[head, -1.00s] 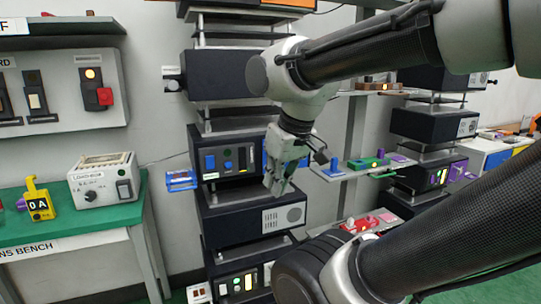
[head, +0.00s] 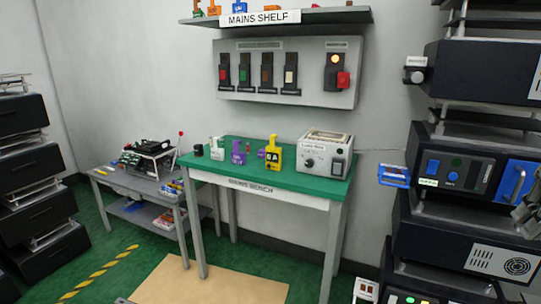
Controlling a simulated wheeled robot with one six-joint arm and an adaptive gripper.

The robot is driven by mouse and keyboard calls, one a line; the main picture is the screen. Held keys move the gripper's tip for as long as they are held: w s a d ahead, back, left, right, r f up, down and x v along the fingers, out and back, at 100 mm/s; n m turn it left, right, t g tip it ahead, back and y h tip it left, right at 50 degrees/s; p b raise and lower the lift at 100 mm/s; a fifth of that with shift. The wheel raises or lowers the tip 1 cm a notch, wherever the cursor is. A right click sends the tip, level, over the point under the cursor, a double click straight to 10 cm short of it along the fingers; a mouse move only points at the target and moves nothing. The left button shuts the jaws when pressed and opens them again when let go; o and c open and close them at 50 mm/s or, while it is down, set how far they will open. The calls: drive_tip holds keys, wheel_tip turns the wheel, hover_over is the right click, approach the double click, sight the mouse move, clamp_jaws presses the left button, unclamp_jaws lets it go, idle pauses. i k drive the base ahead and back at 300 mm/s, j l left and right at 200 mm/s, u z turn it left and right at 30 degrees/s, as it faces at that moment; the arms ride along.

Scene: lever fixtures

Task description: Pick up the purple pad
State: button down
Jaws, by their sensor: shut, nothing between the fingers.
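A small purple object (head: 238,152), likely the purple pad, stands on the green top of the mains bench (head: 215,160). It is between a small whitish item (head: 217,148) and a yellow tagged block (head: 273,153). It is too small to make out its details. Only part of my gripper (head: 530,215) shows, at the right edge in front of the dark rack. It is shut and empty, far to the right of the purple object. The rest of my arm is out of frame.
A white load box (head: 325,155) stands on the bench's right end. A switch panel (head: 288,97) hangs on the wall under the mains shelf (head: 345,15). A grey side table (head: 130,185) is left of the bench. A tan mat (head: 210,282) lies on the floor in front.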

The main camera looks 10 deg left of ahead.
sight(261, 153)
drive_tip(key=i+j, duration=0.8)
drive_tip(key=j, duration=0.2)
drive_tip(key=i+j+z, duration=0.1)
drive_tip(key=i+j, duration=0.65)
drive_tip(key=j, duration=0.25)
drive_tip(key=i+j, duration=0.4)
drive_tip(key=j, duration=0.15)
drive_tip(key=l+z, duration=0.05)
